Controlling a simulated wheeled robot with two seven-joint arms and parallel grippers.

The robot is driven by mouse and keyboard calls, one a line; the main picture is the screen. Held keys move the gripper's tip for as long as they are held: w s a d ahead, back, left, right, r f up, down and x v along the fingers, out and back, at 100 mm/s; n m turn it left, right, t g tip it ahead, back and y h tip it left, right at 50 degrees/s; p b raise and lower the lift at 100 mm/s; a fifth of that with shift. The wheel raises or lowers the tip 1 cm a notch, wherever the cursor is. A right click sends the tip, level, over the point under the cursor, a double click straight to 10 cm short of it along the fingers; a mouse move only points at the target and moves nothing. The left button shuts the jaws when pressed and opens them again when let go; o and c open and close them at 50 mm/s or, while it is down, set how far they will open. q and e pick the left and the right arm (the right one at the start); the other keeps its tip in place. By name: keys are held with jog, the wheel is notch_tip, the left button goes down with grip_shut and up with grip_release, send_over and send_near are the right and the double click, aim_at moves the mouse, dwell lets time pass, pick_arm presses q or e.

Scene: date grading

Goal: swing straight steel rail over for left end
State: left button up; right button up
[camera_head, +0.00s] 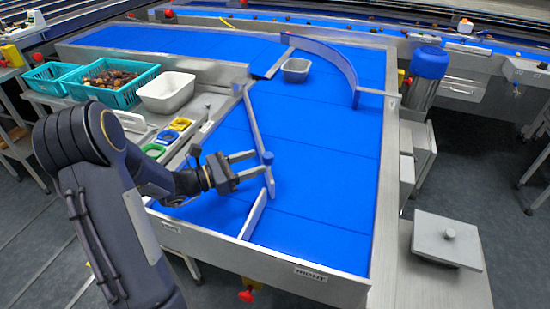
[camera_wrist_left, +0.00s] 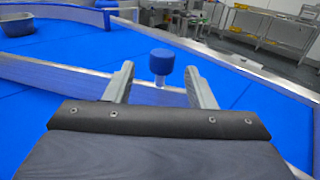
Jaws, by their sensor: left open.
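The straight steel rail (camera_head: 253,122) stands on the blue belt table, running from the upper left down to near a short divider (camera_head: 254,214). A blue knob (camera_head: 267,157) on a short post sits on the rail near its lower end. My left gripper (camera_head: 257,162) is open, its fingers pointing right at the knob. In the left wrist view the blue knob (camera_wrist_left: 162,62) shows between the two fingertips (camera_wrist_left: 160,72), a little beyond them, and the rail (camera_wrist_left: 75,78) runs across behind the fingers. Whether the fingers touch it cannot be told. My right gripper is out of view.
A curved blue guide (camera_head: 335,58) and a grey bin (camera_head: 296,70) stand on the far belt. A teal crate of dates (camera_head: 130,97), a white tub (camera_head: 166,92) and coloured rings (camera_head: 180,124) lie left. A label reading RIGHT (camera_head: 310,275) marks the front edge; the belt right of the rail is clear.

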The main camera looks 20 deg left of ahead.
pick_arm(q)
jog(key=p+x, duration=0.1)
jog(key=x, duration=0.6)
jog(key=shift+s+r, duration=0.1)
grip_shut()
